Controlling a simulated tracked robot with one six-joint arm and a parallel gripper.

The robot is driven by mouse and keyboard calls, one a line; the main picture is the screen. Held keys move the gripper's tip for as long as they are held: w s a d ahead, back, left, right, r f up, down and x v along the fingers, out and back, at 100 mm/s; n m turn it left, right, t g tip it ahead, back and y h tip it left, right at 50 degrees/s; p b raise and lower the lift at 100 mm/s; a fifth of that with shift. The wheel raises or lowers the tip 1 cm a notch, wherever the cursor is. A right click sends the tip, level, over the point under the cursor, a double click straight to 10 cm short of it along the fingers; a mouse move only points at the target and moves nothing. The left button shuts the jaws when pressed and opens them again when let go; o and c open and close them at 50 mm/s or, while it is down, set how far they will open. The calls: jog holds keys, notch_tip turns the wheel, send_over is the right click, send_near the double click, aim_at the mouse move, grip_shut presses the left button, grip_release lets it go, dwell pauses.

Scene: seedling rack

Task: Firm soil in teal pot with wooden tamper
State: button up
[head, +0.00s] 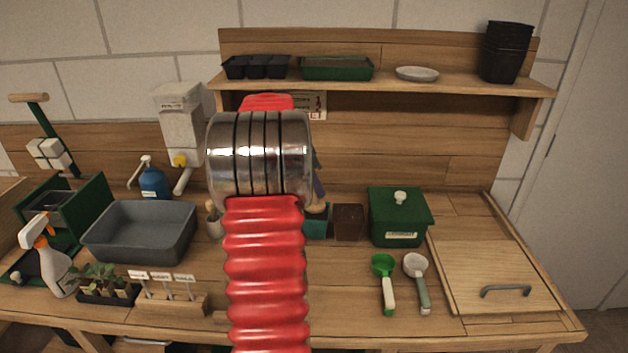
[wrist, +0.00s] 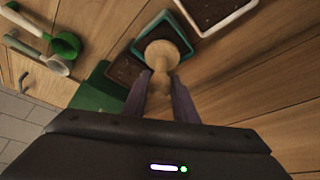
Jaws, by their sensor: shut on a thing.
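I cannot tell whether the head touches soil. My gripper (wrist: 160,88) has purple fingers shut on the tamper's handle. In the head view, the teal pot (head: 316,228) shows just right of my red arm, which hides its left part. A purple finger of my gripper (head: 318,185) shows above it.
A brown pot (head: 349,222) and a green lidded box (head: 398,222) stand right of the teal pot. A white-rimmed pot (wrist: 237,14) with soil is beside it in the wrist view. Green and pale scoops (head: 388,295) lie in front. A grey tub (head: 140,238) stands left.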

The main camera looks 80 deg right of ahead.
jog(key=shift+f, duration=0.5)
jog(key=shift+f, duration=0.95)
dwell(1.6)
jog(key=shift+r, duration=0.1)
jog(key=shift+r, duration=4.6)
jog(key=shift+w, duration=0.15)
